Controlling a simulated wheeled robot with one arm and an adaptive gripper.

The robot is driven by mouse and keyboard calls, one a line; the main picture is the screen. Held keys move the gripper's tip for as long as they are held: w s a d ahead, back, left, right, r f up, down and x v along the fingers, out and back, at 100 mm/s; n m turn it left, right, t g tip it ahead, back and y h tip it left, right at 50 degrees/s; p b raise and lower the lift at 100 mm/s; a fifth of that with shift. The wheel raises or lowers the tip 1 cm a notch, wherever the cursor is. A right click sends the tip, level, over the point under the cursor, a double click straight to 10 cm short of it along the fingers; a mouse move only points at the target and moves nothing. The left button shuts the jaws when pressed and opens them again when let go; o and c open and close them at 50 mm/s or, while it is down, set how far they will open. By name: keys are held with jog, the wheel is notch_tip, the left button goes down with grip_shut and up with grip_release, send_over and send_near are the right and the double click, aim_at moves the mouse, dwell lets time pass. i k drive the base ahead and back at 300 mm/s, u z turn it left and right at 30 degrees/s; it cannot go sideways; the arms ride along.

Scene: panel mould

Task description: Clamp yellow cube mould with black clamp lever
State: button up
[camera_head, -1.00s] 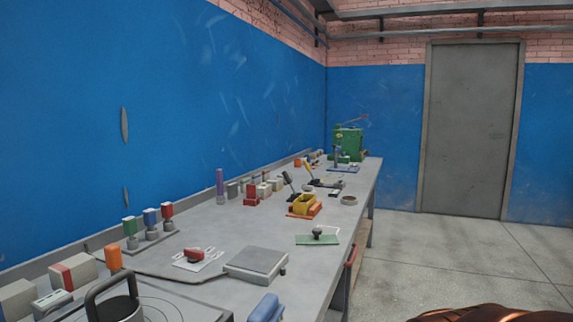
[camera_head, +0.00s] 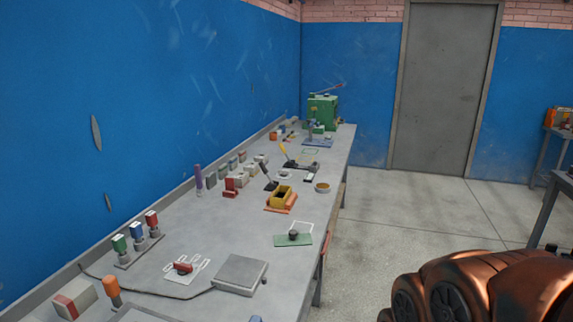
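The yellow cube mould (camera_head: 281,196) stands on the workbench at mid-length, on an orange base (camera_head: 280,210). It looks like an open-topped box with a dark hollow. A lever with a black handle (camera_head: 267,174) rises just behind and left of the mould, tilted up to the left. It is too small to tell whether it touches the mould. Part of my copper-coloured arm (camera_head: 490,290) fills the lower right, beside the bench and well apart from the mould. My gripper's fingers do not show.
A yellow-handled lever (camera_head: 284,152) stands farther back. The grey workbench (camera_head: 215,222) also holds a green plate (camera_head: 293,240), a flat grey scale (camera_head: 240,273), colour-topped stamps (camera_head: 135,231) and a green machine (camera_head: 322,110). The floor (camera_head: 430,210) right of the bench is clear up to another table (camera_head: 552,212).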

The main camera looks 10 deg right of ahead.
aim_at(263, 167)
jog(key=z, duration=0.95)
jog(key=i, duration=2.6)
jog(key=u, duration=4.2)
jog(key=i, duration=0.5)
jog(key=z, duration=0.05)
